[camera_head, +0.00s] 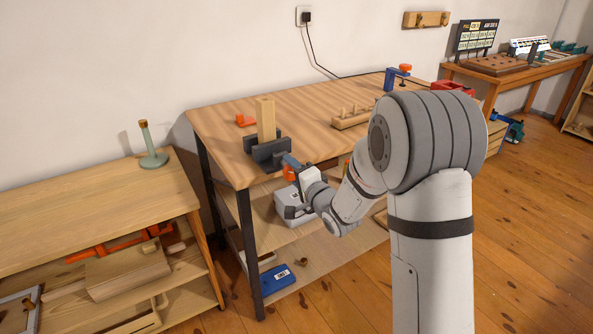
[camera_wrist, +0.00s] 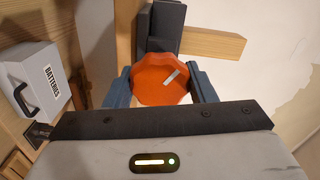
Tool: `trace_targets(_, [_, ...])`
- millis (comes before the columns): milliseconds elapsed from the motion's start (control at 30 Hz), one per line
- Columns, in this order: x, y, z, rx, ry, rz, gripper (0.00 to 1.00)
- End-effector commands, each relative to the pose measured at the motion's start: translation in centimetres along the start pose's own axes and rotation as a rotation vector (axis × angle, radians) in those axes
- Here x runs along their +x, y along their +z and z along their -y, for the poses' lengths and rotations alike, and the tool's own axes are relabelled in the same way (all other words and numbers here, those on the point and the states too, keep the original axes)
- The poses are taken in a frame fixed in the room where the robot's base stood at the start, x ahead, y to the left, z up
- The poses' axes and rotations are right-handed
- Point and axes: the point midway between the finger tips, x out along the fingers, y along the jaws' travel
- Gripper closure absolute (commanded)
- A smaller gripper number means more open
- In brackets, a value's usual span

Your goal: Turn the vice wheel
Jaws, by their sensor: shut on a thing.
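The vice wheel is an orange-red knob with a scalloped rim and a pale mark on its face, and it shows large in the wrist view (camera_wrist: 162,81). In the head view only a bit of the wheel (camera_head: 289,173) shows below the table edge. The dark grey vice (camera_head: 268,153) sits at the table's front left corner with an upright wooden block (camera_head: 265,118) in its jaws. My gripper (camera_wrist: 161,88) has its two blue fingers on either side of the wheel, shut on it. The pale mark leans up to the right in the wrist view.
A grey case labelled "BATTERIES" (camera_wrist: 42,85) stands on the lower shelf, close to my gripper on the left in the wrist view. A wooden rack (camera_head: 354,117) and a blue clamp (camera_head: 390,79) are farther along the workbench (camera_head: 215,122). A low shelf (camera_head: 90,212) stands at left.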

Motion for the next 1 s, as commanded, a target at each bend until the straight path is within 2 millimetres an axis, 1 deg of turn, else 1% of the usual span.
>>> trace_targets(33, [0.1, -0.3, 0.3, 0.001, -0.008, -0.008, 0.72])
trace_targets(333, [0.1, -0.3, 0.3, 0.001, -0.008, -0.007, 0.72])
trace_targets(367, [0.1, -0.3, 0.3, 0.001, -0.008, -0.007, 0.47])
trace_targets(600, [0.1, -0.1, 0.2, 0.000, -0.004, -0.003, 0.28])
trace_targets(867, [-0.1, 0.0, 0.1, 0.000, -0.001, -0.001, 0.28])
trace_targets(967, [-1.1, -0.1, 0.1, 0.000, -0.001, -0.001, 0.28])
trace_targets(1000, [-1.6, -0.1, 0.1, 0.000, -0.001, -0.002, 0.28])
